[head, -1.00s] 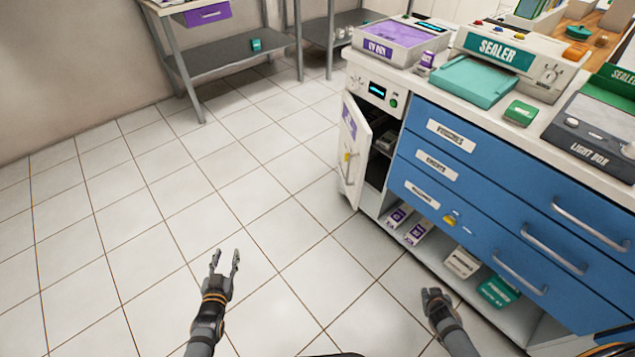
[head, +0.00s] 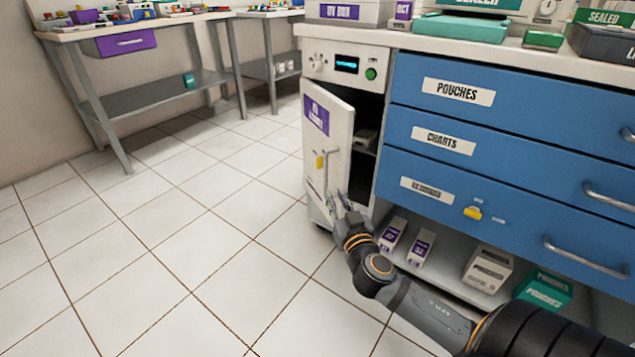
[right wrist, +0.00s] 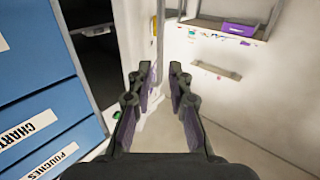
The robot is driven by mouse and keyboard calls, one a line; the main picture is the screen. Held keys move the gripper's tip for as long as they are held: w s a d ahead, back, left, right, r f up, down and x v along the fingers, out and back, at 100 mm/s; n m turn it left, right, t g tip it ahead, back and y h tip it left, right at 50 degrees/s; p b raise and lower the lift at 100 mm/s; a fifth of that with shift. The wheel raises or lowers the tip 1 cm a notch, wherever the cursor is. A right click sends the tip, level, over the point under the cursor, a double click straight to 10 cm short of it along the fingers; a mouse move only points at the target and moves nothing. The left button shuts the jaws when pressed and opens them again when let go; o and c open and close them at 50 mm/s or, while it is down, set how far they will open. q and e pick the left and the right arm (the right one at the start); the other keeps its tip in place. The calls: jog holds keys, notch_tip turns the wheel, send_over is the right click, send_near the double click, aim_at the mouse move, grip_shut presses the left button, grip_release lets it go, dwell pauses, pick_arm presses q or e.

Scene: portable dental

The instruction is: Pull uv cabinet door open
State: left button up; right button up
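The UV cabinet door (head: 329,140) is white with a purple label, a vertical handle (head: 326,172) and a yellow latch (head: 320,160). It stands partly open, swung out to the left of the dark cabinet opening (head: 368,115). My right gripper (head: 342,202) is at the door's lower free area, close to the handle's lower end. In the right wrist view my right gripper (right wrist: 160,72) is open, with a gap between its fingers. The door (right wrist: 131,35) shows just beyond the left finger. Contact with the door cannot be told. My left gripper is out of view.
Blue drawers (head: 455,140) with handles stand right of the opening. A metal table (head: 150,105) stands at back left. The tiled floor left of the door is clear.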

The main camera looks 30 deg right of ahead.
aim_at(327, 178)
jog(key=b+x, duration=0.3)
jog(key=x, duration=0.6)
jog(key=shift+w+d+f, duration=0.1)
jog(key=shift+f, duration=0.05)
jog(key=shift+w+d, duration=0.1)
jog(key=shift+w, duration=0.35)
jog(key=shift+c, duration=0.4)
grip_shut()
